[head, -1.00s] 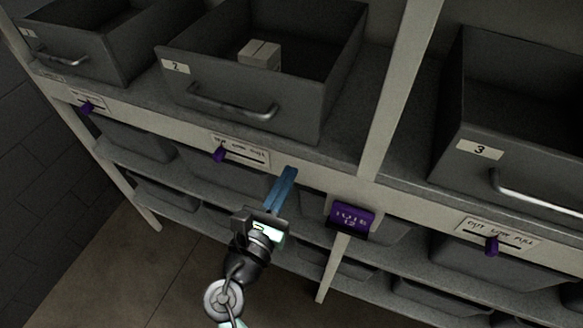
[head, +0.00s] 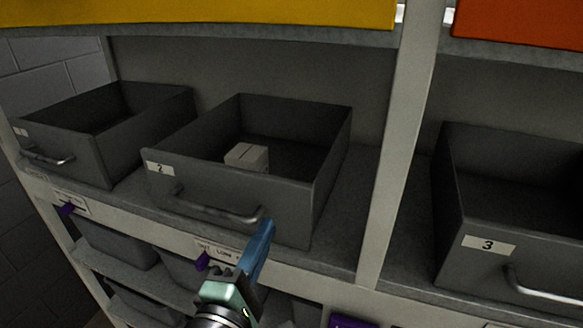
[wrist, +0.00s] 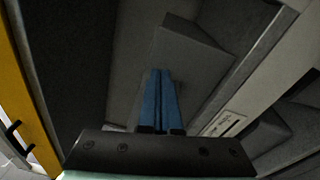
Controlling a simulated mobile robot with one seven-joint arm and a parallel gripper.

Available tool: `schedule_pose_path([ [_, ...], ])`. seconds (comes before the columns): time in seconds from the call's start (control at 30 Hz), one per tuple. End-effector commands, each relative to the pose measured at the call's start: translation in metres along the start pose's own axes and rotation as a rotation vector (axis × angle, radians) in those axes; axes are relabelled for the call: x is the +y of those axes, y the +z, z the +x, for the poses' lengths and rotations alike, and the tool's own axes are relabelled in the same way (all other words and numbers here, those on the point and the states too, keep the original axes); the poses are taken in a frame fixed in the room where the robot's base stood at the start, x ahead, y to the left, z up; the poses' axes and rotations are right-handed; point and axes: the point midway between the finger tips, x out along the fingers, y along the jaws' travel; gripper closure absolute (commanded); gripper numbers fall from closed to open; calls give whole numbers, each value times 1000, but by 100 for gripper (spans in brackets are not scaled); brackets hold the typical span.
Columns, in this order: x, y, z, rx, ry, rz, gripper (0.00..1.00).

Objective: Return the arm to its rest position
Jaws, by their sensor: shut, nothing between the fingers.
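My gripper (head: 262,246) has blue fingers. In the head view it is in front of the shelf edge, overlapping the lower right of the front of drawer 2 (head: 190,195). The wrist view shows the two blue fingers (wrist: 160,98) side by side and closed, with nothing between them. Whether the fingertips touch the drawer cannot be told. My arm comes up from the bottom of the head view and is mostly out of frame.
Open drawer 2 holds a pale box (head: 246,157). Drawer 3 (head: 480,215) stands right of a pale post (head: 401,150), and another open drawer (head: 110,140) is at left. Yellow (head: 200,12) and orange (head: 520,22) panels are above.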

Motion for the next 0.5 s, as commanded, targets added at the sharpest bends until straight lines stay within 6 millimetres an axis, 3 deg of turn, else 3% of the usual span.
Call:
schedule_pose_path([
  [0.03,29,13,10,9,62,233,100],
  [0.13,92,39,16,89,187,693,100],
  [0.3,196,91,-9,356,404,1341,100],
  [0.4,239,115,-34,536,482,1578,100],
  [0.5,265,129,-56,677,518,1719,100],
])
